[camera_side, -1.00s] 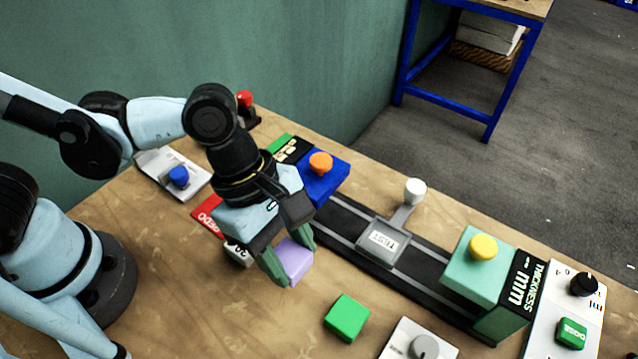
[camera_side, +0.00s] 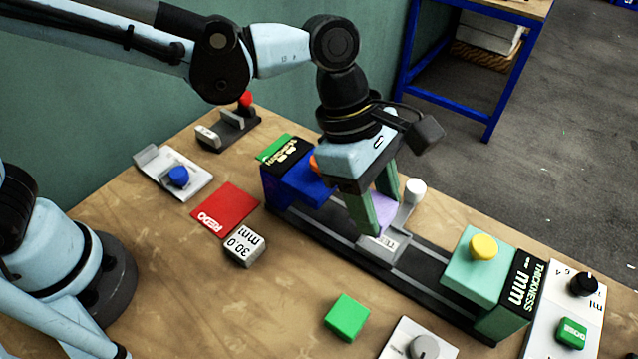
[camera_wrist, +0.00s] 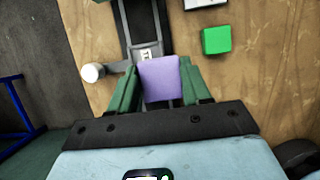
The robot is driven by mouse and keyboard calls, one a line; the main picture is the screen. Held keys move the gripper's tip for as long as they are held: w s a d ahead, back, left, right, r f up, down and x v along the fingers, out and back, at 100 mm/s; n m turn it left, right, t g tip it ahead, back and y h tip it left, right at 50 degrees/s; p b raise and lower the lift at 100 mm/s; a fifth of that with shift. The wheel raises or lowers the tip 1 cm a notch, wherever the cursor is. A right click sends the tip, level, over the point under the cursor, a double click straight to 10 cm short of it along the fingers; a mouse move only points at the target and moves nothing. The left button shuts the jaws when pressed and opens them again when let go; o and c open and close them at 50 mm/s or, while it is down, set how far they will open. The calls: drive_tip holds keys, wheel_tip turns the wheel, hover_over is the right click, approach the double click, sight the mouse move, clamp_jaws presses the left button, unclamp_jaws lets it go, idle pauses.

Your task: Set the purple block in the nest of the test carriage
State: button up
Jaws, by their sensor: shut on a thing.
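The purple block (camera_side: 384,207) is held between the green fingers of my gripper (camera_side: 372,222). In the wrist view the block (camera_wrist: 160,79) sits between both fingers, and my gripper (camera_wrist: 160,85) is shut on it. The test carriage (camera_side: 384,247) is a grey sled with a TEST label on a dark rail, with a white-knobbed handle (camera_side: 415,190). The block is over or at the back part of the carriage in the side view. Fingers and block hide the nest, so I cannot tell whether the block touches it.
A blue press with an orange knob (camera_side: 292,188) stands at the rail's left end, partly behind my gripper. A teal thickness gauge with a yellow knob (camera_side: 483,247) stands at the right end. A green block (camera_side: 347,317), a red REDO mat (camera_side: 226,209) and a 30.0 mm block (camera_side: 244,246) lie in front.

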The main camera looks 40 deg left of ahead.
drive_tip(key=shift+w+d+f, duration=0.2)
drive_tip(key=shift+w+d, duration=0.2)
drive_tip(key=shift+w, duration=0.4)
drive_tip(key=shift+w+d+f, duration=0.15)
drive_tip(key=shift+w+d, duration=0.2)
drive_tip(key=shift+w, duration=0.4)
drive_tip(key=shift+f, duration=0.15)
drive_tip(key=shift+f, duration=2.8)
drive_tip(key=shift+f, duration=0.75)
drive_tip(key=o, duration=1.1)
drive_tip(key=shift+c, duration=0.2)
drive_tip(key=shift+r, duration=0.1)
